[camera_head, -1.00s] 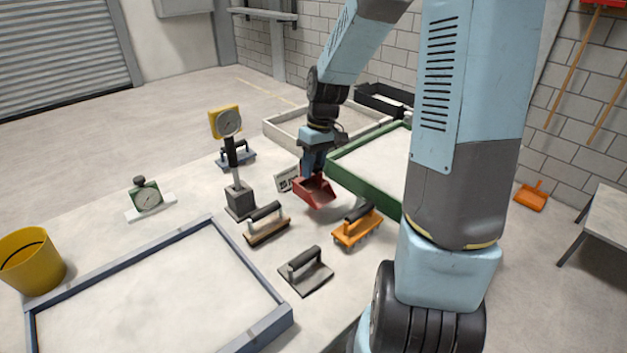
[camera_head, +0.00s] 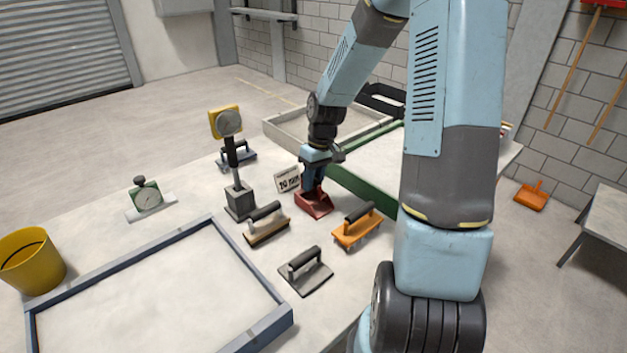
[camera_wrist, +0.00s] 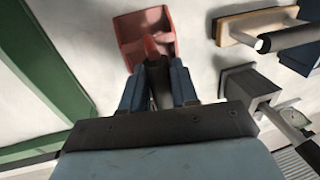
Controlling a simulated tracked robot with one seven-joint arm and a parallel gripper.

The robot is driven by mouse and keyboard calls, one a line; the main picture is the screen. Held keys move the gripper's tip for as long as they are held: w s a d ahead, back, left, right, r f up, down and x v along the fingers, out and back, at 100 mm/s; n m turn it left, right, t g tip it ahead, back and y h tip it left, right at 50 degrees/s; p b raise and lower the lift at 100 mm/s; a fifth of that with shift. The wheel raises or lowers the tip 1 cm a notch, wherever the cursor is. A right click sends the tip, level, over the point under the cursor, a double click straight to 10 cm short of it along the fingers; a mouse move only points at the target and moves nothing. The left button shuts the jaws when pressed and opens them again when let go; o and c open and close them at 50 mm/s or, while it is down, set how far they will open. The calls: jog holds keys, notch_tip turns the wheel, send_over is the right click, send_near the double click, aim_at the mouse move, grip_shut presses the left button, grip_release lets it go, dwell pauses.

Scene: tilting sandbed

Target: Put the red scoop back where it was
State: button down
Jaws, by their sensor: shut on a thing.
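The red scoop (camera_head: 314,203) is at the table's middle, between the green-framed sandbed (camera_head: 362,188) and the row of hand tools. My gripper (camera_head: 312,180) is above it, shut on its handle. In the wrist view the scoop (camera_wrist: 145,35) lies ahead of the fingers, its open pan facing away, and my gripper (camera_wrist: 158,85) closes on the dark handle. The scoop appears at or very near the table surface; I cannot tell if it touches.
An orange-based brush (camera_head: 357,227) stands close at the right, a wooden float (camera_head: 266,224) at the left, and a grey trowel (camera_head: 305,272) in front. A gauge on a stand (camera_head: 239,200) is further left. A blue-grey framed bed (camera_head: 180,240) fills the front left.

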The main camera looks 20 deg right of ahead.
jog(key=c, duration=0.8)
grip_release()
jog(key=shift+c, duration=0.2)
notch_tip(320, 180, up, 11)
jog(key=d, duration=0.2)
jog(key=s+a+r+m+t+h, duration=0.1)
jog(key=s+r+m+t, duration=0.1)
jog(key=s+r, duration=0.6)
jog(key=s+r+m+t+h, duration=0.1)
jog(key=s+r+t, duration=0.3)
jog(key=s+r, duration=0.4)
jog(key=s+m, duration=0.1)
jog(key=s, duration=0.6)
jog(key=shift+s+a+r+m, duration=0.25)
jog(key=shift+a+r+m, duration=0.05)
jog(key=shift+a+r, duration=0.1)
